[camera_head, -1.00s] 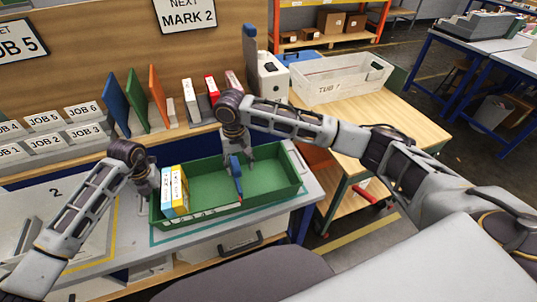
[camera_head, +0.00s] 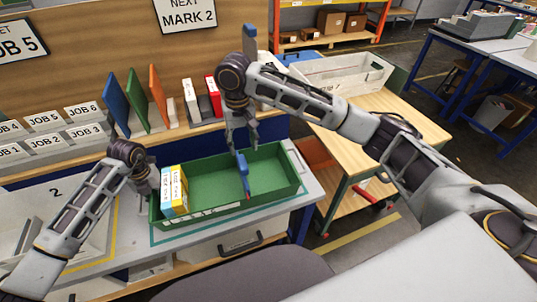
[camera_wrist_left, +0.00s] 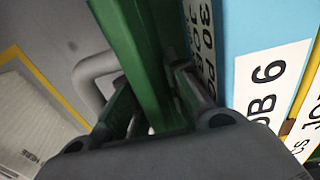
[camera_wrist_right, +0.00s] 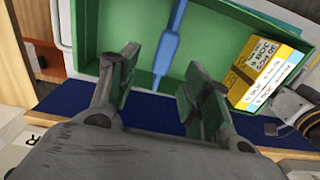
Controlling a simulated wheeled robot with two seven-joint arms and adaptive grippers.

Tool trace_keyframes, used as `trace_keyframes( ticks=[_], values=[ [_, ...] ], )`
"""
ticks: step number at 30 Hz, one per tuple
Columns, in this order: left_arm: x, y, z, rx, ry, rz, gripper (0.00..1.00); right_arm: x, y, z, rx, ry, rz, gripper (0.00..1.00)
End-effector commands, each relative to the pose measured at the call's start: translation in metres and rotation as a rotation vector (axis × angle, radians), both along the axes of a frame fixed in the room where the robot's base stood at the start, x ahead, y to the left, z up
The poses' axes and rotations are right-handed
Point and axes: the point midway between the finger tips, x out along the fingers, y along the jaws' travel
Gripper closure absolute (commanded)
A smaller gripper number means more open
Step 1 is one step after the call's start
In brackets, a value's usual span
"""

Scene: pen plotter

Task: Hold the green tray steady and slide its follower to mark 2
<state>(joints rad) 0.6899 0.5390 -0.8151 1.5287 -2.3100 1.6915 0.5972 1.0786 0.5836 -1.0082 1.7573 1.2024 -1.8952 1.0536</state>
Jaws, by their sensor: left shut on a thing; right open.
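The green tray (camera_head: 215,203) lies on the grey bench, with boxes (camera_head: 173,190) upright at its left end. Its blue follower (camera_head: 243,174) crosses the tray to the right of the boxes, with a gap between; it also shows in the right wrist view (camera_wrist_right: 167,48). My left gripper (camera_head: 153,188) is shut on the tray's left wall, which runs between its fingers in the left wrist view (camera_wrist_left: 143,60). My right gripper (camera_head: 241,140) is open and empty, above the tray's back edge near the follower's far end. White marks on the tray's front rim are too small to read.
A sign (camera_head: 185,13) reads "NEXT MARK 2". Upright coloured panels (camera_head: 137,100) and small books stand on the shelf behind the tray. A white tub (camera_head: 342,75) is on the wooden table to the right. The tray's right part is empty.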

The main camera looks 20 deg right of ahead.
Motion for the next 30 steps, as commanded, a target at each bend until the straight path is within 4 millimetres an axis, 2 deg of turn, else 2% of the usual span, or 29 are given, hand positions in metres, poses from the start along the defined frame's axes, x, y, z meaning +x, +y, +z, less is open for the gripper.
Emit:
trace_keyframes(
  ticks=[9,20,30],
  values=[
    [-0.001,-0.001,-0.001,-0.001,0.002,-0.002,1.00,0.000,0.000,0.031,0.000,-0.001,0.000,0.52],
    [-0.001,-0.001,-0.001,-0.001,0.002,-0.003,1.00,0.008,0.000,0.024,0.003,0.004,0.001,0.52],
    [-0.001,-0.002,-0.001,-0.001,0.003,-0.003,1.00,0.008,0.000,-0.002,0.002,0.003,0.003,0.52]
  ],
)
